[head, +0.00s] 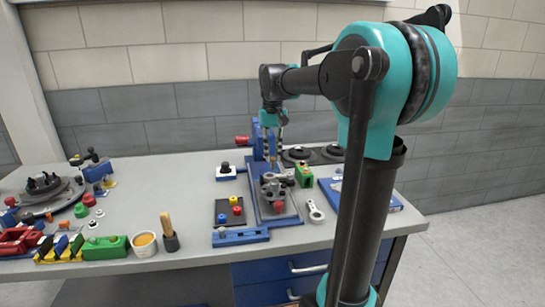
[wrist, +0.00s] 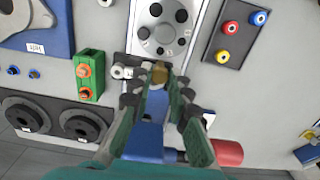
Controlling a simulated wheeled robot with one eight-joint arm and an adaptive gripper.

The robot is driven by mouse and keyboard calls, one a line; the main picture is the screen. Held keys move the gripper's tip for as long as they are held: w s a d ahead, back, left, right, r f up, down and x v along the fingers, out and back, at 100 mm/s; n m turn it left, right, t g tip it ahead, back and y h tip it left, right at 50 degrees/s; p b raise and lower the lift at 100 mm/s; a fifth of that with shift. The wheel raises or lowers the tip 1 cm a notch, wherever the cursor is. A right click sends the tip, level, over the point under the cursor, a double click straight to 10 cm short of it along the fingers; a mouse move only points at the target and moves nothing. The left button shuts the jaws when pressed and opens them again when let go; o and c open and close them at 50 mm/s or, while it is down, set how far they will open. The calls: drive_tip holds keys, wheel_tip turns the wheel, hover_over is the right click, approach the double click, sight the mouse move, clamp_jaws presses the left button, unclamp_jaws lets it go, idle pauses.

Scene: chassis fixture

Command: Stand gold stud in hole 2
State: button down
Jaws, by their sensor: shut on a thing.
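My gripper (wrist: 159,88) is shut on the gold stud (wrist: 159,72), which shows between the fingertips in the wrist view. In the head view my gripper (head: 272,130) points down above the back part of the blue fixture (head: 262,203). The grey round plate (wrist: 167,42) with several dark holes and small number marks lies just beyond the fingertips. The number of the hole nearest the stud is too small to read surely. The stud's lower end is hard to make out, and I cannot tell whether it touches anything.
A green block (wrist: 89,75) with orange pieces stands beside the fixture. A dark tray (wrist: 236,33) holds red, blue and yellow pieces. Two black discs (wrist: 84,124) and a red cylinder (wrist: 228,153) are close by. The table's front edge (head: 200,262) is bare.

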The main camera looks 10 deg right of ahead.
sight(273, 168)
drive_tip(key=shift+f, duration=2.35)
drive_tip(key=shift+f, duration=0.55)
drive_tip(key=shift+f, duration=0.6)
drive_tip(key=c, duration=1.3)
unclamp_jaws()
drive_tip(key=shift+c, duration=0.2)
drive_tip(key=shift+r, duration=0.15)
